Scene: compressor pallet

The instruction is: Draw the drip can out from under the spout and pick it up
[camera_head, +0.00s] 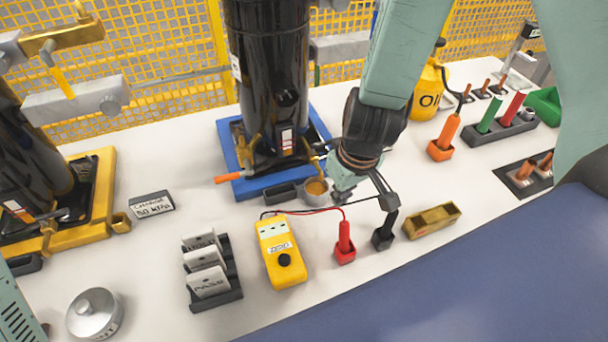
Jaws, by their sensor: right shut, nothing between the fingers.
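The drip can (315,192) is a small grey cup with amber-brown contents. It stands upright at the front right corner of the blue pallet (243,188), below the brass spout (317,150) of the black compressor (268,75). My right gripper (344,193) comes down from the upper right. It is shut and empty, its tips close beside the can's right side. I cannot tell whether they touch it. The gripper partly hides the area right of the can. My left gripper is not in view.
A dark open tray (281,193) sits just left of the can. A yellow oil can (427,95) stands behind right.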

